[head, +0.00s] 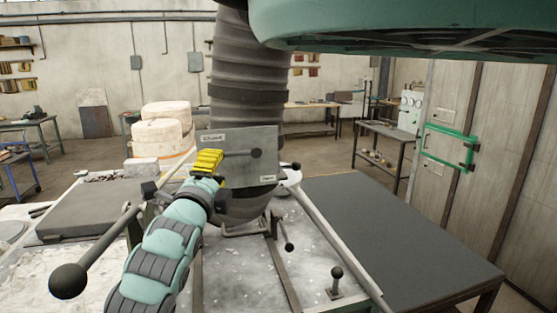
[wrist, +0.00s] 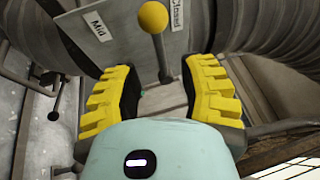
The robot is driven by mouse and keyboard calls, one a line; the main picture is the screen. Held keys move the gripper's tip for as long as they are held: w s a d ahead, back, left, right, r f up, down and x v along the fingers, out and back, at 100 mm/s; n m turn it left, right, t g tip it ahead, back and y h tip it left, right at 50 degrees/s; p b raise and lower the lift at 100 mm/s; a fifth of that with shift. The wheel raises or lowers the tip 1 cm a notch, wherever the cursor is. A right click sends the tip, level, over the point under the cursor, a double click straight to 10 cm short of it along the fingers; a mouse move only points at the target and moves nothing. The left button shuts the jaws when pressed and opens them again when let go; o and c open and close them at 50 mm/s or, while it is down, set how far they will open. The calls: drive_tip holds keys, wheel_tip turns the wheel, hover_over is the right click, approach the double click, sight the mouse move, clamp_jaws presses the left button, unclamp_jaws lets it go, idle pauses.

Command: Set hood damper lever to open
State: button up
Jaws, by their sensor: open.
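The grey damper plate (head: 238,143) is mounted in front of the ribbed duct. Its lever (head: 236,153) runs roughly level across it, with a dark round part at the right end; the left end is hidden behind my gripper. In the wrist view the lever (wrist: 160,55) carries a yellow ball (wrist: 153,17), and labels reading "Mid" (wrist: 97,25) and "Closed" (wrist: 177,15) lie either side of it. My gripper (head: 209,160) is open at the plate's left edge. In the wrist view its yellow fingers (wrist: 160,72) stand either side of the lever's shaft, with visible gaps.
The ribbed duct (head: 248,80) rises behind the plate. A long rod with a black ball (head: 68,281) stands left of my arm, and a pale rail (head: 330,232) slopes down at right. A dark flat tabletop (head: 400,235) is clear at right. A green hood edge (head: 400,20) hangs above.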

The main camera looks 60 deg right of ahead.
sight(224, 155)
drive_tip(key=p+x, duration=0.3)
drive_tip(key=x, duration=0.2)
drive_tip(key=shift+d+r, duration=0.1)
drive_tip(key=shift+r, duration=0.15)
drive_tip(key=shift+w+d+p, duration=0.3)
drive_tip(key=shift+d+p, duration=0.3)
drive_tip(key=shift+d, duration=0.05)
drive_tip(key=shift+o, duration=0.5)
clamp_jaws()
drive_tip(key=shift+w, duration=0.1)
